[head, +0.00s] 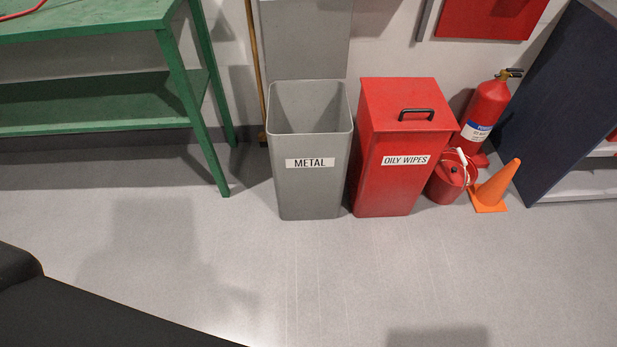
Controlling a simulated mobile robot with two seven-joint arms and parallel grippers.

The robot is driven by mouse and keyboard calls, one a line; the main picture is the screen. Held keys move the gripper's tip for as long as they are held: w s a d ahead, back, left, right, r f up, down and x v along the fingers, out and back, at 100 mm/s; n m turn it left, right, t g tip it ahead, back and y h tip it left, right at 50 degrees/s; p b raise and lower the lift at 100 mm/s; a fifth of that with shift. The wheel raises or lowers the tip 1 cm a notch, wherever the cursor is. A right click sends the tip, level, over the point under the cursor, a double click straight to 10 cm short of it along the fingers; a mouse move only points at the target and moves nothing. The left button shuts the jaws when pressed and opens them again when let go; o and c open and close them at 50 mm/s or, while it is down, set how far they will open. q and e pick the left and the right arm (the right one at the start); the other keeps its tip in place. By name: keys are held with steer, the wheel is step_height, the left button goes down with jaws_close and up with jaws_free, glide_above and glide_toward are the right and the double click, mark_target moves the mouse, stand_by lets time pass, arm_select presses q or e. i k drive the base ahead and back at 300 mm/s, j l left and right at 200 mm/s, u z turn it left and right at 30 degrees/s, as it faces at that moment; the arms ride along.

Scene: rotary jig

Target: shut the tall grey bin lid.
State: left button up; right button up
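The tall grey bin (309,190), labelled METAL, stands upright on the floor against the back wall. Its mouth is open and I see down onto its inner walls. Its grey lid (304,40) stands raised upright behind the mouth, near the wall, and its upper part is cut off by the top of the picture. Neither gripper shows in the head view.
A red OILY WIPES bin (388,185) with its lid down stands close on the right. Beyond it are a red can (447,186), a fire extinguisher (484,115) and an orange cone (496,188). A green bench (95,105) stands left. The floor in front is clear.

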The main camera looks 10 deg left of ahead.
mark_target(307, 39)
steer(key=i+l, duration=0.15)
steer(key=l, duration=0.2)
steer(key=i+l, duration=0.2)
steer(key=l, duration=0.15)
steer(key=i+l, duration=0.15)
steer(key=l, duration=0.2)
steer(key=i+l, duration=0.2)
steer(key=l, duration=0.15)
steer(key=i+l+u, duration=0.1)
steer(key=l+u, duration=0.15)
steer(key=u, duration=1.4)
